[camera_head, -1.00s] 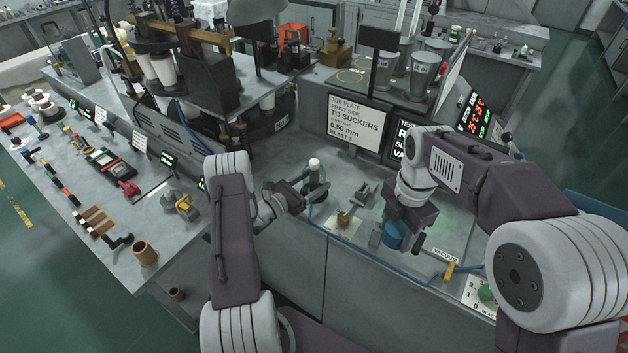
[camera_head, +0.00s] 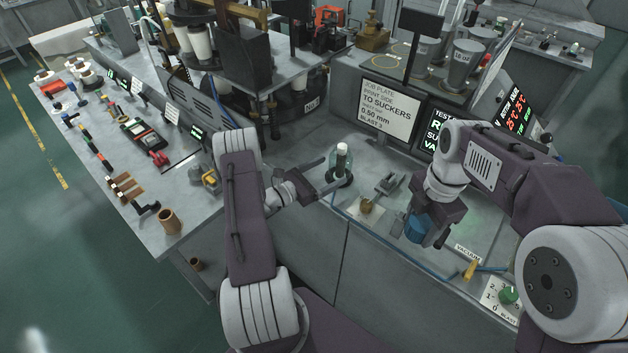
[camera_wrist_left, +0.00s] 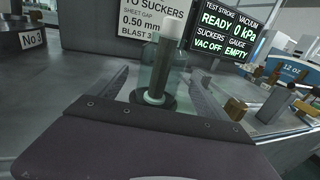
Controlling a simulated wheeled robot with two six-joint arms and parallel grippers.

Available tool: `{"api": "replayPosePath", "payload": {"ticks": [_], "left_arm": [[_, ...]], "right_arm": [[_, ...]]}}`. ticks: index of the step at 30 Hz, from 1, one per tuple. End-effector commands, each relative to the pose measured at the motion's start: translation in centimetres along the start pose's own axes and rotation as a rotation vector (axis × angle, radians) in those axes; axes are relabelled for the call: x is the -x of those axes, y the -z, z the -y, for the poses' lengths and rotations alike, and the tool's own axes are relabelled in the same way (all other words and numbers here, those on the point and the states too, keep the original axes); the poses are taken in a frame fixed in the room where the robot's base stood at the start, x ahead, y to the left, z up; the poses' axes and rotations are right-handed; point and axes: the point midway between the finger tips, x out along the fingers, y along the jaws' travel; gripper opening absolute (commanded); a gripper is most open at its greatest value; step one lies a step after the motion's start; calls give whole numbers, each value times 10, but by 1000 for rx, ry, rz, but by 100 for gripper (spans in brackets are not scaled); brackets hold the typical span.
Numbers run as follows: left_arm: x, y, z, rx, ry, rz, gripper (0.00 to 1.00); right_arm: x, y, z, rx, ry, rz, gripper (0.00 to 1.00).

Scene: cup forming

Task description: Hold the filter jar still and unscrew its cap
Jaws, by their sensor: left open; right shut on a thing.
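The filter jar (camera_head: 341,164) stands upright on the grey bench, clear greenish glass with a dark base and a white cylinder showing at its top. In the left wrist view the jar (camera_wrist_left: 158,68) is straight ahead, in line with the gap between the fingers. My left gripper (camera_head: 334,184) is open at the jar's near side; its fingers (camera_wrist_left: 156,88) show no clear contact with the glass. My right gripper (camera_head: 427,224) points down, shut on a blue round piece (camera_head: 416,229), to the right of the jar. I cannot tell whether this is the jar's cap.
A brass piece on a pale card (camera_head: 366,206) and a grey block (camera_head: 389,183) lie between the grippers. A blue hose (camera_head: 375,236) runs along the front edge. A sign screen (camera_head: 390,108) stands behind. A yellow lever (camera_head: 470,269) and green knob (camera_head: 508,295) are at right.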

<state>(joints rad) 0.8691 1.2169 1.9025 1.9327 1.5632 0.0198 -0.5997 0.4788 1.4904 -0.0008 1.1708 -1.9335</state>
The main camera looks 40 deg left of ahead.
Motion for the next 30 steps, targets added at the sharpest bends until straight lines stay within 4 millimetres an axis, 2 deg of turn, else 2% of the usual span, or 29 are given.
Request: {"api": "replayPosePath", "payload": {"ticks": [3,9,16,18,20,23,24,26,27,29,30], "left_arm": [[30,3,-2,1,-6,0,88],[62,1,-1,1,-3,1,88],[69,-1,2,-2,7,-1,88],[63,-3,14,-13,58,-17,88],[53,-7,40,-38,162,-52,88],[40,-12,113,-134,456,-157,88],[42,-13,147,-196,599,-210,88],[56,-10,196,-318,825,-293,88],[72,-7,223,-422,979,-349,88],[102,-2,253,-618,1217,-426,88],[122,2,264,-776,1367,-469,88]], "right_arm": [[-9,0,0,0,0,0,5],[-14,0,0,0,0,0,5],[-14,0,0,0,0,0,5],[-14,0,0,0,0,0,5],[-14,0,0,0,0,0,5],[-14,0,0,0,0,0,5],[-14,0,0,0,0,0,5],[-14,0,0,0,0,0,5],[-14,0,0,0,0,0,5],[-14,0,0,0,0,0,5],[-14,0,0,0,0,0,5]]}}
